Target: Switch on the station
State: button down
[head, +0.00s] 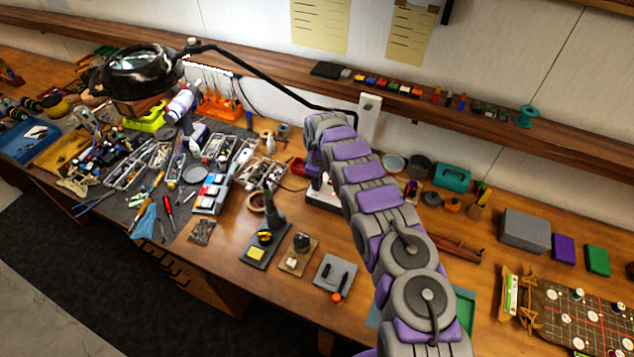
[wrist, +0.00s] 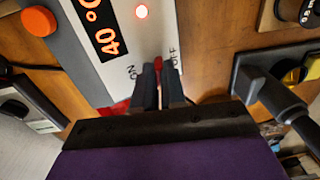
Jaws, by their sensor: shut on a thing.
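The station fills the upper left of the wrist view, with a white front panel (wrist: 150,42). An orange knob (wrist: 39,21) sits at the left. A red switch (wrist: 158,64) lies between the ON and OFF labels. My gripper (wrist: 162,72) is shut on the red switch; the fingers hide part of it. In the head view, the station (head: 323,193) is partly hidden behind my arm, and the gripper's tips cannot be made out there.
A soldering iron in its stand (head: 272,208) is just left of the station, also in the wrist view (wrist: 270,92). Small tool blocks (head: 297,255) stand in front. The left bench is crowded with tools. A grey box (head: 525,230) stands at right.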

jog(key=shift+w+r, duration=0.15)
jog(key=c, duration=1.2)
grip_release()
jog(key=shift+a, duration=0.1)
notch_tip(320, 180, up, 17)
jog(key=w, duration=0.1)
